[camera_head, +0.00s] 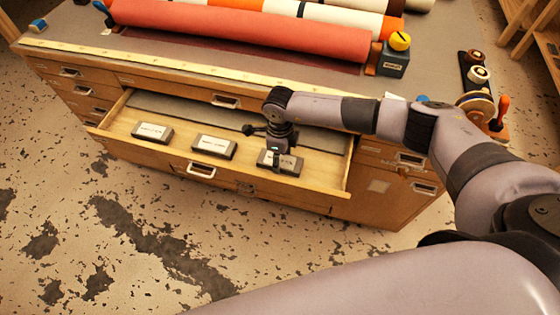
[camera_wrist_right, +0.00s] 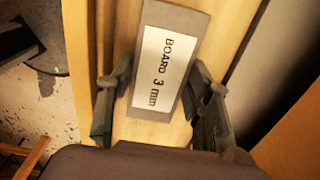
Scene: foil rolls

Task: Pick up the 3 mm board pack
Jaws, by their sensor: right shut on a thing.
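The 3 mm board pack (camera_head: 291,166) is a dark grey block with a white label, at the right end of the open drawer (camera_head: 262,188). In the right wrist view the pack (camera_wrist_right: 166,65) shows the printed words "BOARD 3 mm". My right gripper (camera_head: 276,160) is down at the pack, with one finger along each side of it. It is shut on the pack, which is low in the drawer; I cannot tell whether it touches the floor. The gripper hides part of the pack in the head view. My left gripper is not in view.
Two similar labelled packs, one at left (camera_head: 152,133) and one in the middle (camera_head: 214,146), lie in the same drawer. The cabinet top above holds a red roll (camera_head: 250,30), a dark box with a yellow knob (camera_head: 394,58), and tools at right. Speckled floor lies in front.

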